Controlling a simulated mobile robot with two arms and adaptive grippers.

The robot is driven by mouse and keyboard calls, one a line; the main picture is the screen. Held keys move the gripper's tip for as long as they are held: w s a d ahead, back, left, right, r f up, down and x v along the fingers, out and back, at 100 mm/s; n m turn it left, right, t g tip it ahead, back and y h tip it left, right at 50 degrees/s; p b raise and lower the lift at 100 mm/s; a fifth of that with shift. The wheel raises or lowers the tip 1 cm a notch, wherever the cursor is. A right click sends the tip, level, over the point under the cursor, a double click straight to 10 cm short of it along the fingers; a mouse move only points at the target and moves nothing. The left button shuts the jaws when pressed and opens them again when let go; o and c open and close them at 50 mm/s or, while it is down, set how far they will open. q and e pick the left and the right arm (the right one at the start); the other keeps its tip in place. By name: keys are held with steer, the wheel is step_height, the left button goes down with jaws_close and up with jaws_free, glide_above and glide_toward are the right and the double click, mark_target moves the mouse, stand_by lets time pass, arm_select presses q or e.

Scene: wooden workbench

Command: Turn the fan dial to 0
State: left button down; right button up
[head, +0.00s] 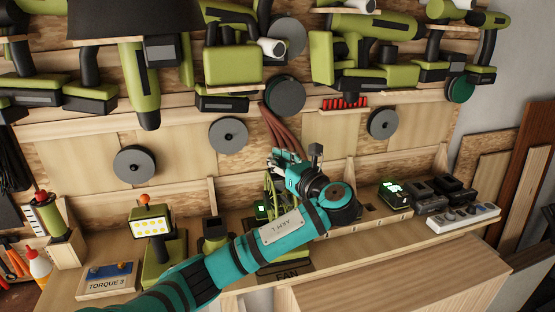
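My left arm reaches in from the lower left across the bench. My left gripper (284,160) is above the back of the bench, in front of the wall. Its fingers are small and partly turned away, so I cannot tell whether they are open or shut. A dark plate lettered FAN (287,273) shows at the bench's front edge, just below my forearm. Green fan parts (270,187) seem to show behind the arm, but most of that area is covered. I cannot see the fan dial or its setting. My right gripper is not in view.
A TORQUE 3 plate (107,281) and a yellow-lit work lamp (150,226) stand left on the wooden bench (225,291). Chargers (428,197) and a power strip (462,217) lie right. Green power tools (360,75) hang above on the wall.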

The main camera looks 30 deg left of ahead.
arm_select(q)
steer(key=shift+a+r, duration=0.1)
stand_by(0.7)
steer(key=c, duration=1.1)
jaws_free()
steer(key=shift+c, duration=0.2)
steer(key=v, duration=1.2)
